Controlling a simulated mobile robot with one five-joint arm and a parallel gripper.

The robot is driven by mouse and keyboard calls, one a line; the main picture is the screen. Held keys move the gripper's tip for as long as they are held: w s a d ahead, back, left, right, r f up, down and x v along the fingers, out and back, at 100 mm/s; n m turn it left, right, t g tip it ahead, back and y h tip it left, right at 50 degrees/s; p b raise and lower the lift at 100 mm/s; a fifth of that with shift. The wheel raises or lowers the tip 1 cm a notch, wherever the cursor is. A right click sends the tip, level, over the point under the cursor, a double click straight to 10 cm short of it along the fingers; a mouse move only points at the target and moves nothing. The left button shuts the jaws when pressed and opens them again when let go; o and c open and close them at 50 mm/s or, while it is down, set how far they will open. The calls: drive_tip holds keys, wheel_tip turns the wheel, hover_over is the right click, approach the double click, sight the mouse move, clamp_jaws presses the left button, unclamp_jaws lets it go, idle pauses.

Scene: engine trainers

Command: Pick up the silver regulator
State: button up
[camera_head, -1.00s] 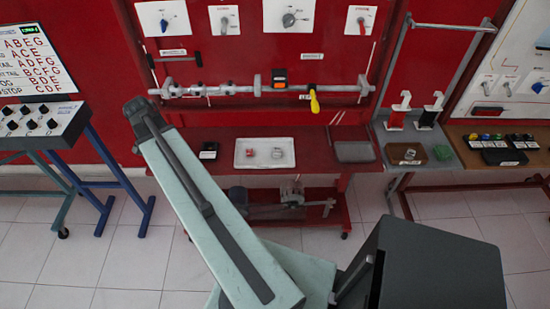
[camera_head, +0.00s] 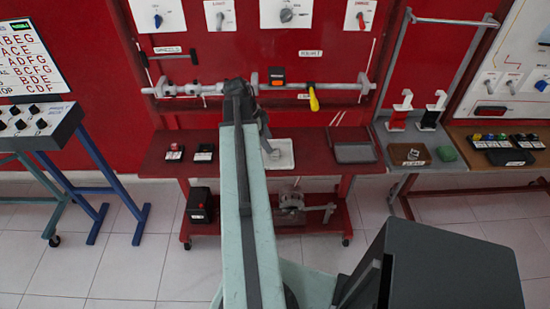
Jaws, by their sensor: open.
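A small silver piece (camera_head: 274,154), which may be the silver regulator, lies in the white tray (camera_head: 288,163) on the red bench. My arm hides the left part of the tray and anything in it. Another small silver piece (camera_head: 413,154) sits on a brown block at the right; I cannot tell for certain which one is the regulator. My gripper (camera_head: 267,148) points down at the tray, close to the silver piece in the picture. It is open, and its small, dark fingertips are hard to make out. I cannot tell its height above the tray.
A dark grey tray (camera_head: 353,152) lies right of the white tray. Two small dark boxes (camera_head: 174,152) (camera_head: 204,152) stand on the left of the red bench (camera_head: 225,169). A grey shaft with a yellow handle (camera_head: 313,98) runs along the panel above. A green lump (camera_head: 446,153) lies beside the brown block.

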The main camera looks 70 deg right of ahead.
drive_tip(key=b+x, duration=0.4)
drive_tip(key=x, duration=0.1)
drive_tip(key=shift+w+f+b, duration=0.15)
drive_tip(key=shift+f+b, duration=0.05)
drive_tip(key=shift+b, duration=0.1)
drive_tip(key=shift+r, duration=0.2)
clamp_jaws()
wheel_tip(320, 180, up, 10)
drive_tip(key=p, duration=1)
